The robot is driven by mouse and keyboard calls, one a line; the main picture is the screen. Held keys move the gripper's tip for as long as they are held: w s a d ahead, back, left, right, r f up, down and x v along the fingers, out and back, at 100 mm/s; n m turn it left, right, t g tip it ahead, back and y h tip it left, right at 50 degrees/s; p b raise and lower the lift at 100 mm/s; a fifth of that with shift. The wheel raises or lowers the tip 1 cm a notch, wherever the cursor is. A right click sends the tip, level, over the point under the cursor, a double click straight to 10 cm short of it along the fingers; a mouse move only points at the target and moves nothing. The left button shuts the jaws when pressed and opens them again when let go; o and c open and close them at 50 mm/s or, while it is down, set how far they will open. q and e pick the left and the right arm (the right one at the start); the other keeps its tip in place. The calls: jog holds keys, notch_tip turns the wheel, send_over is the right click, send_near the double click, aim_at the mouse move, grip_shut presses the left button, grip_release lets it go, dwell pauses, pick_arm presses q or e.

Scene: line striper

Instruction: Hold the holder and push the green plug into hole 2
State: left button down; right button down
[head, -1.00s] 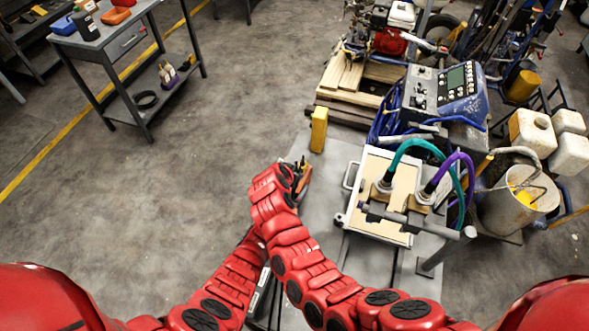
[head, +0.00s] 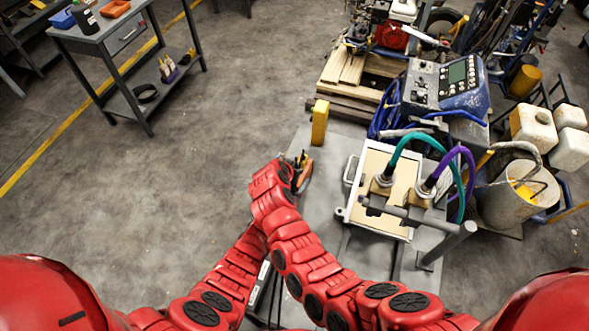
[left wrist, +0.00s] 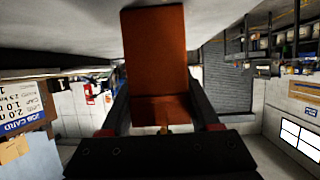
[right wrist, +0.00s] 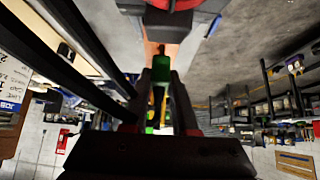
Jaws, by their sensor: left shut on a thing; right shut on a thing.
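The holder is an orange-brown block (left wrist: 155,55), clamped between the dark fingers of my left gripper (left wrist: 155,85). In the head view, an orange piece (head: 305,172) with dark and yellowish bits shows just right of my red arms, beside the left gripper (head: 297,175). A strip of orange-brown (right wrist: 152,48) lies just beyond the plug. Hole 2 is hidden, and I cannot tell whether the plug touches or enters the holder.
A grey bench surface (head: 325,160) lies beneath the grippers, with a yellow block (head: 320,122) at its far side. To the right stands a pale board (head: 375,165) with green and purple hoses. A grey side table (head: 110,40) is at upper left. Floor between is clear.

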jog(key=shift+f, duration=1.05)
dwell(1.4)
jog(key=shift+s+f, duration=0.15)
jog(key=shift+s, duration=0.05)
dwell(0.4)
jog(key=shift+a+r, duration=0.1)
jog(key=shift+r, duration=0.15)
jog(key=shift+r, duration=0.3)
jog(key=shift+w+r, duration=0.15)
jog(key=shift+r, duration=0.3)
jog(key=shift+w, duration=0.1)
jog(key=shift+f, duration=0.8)
dwell(1.9)
jog(key=shift+s+f, duration=0.15)
jog(key=shift+s, duration=0.1)
dwell(0.5)
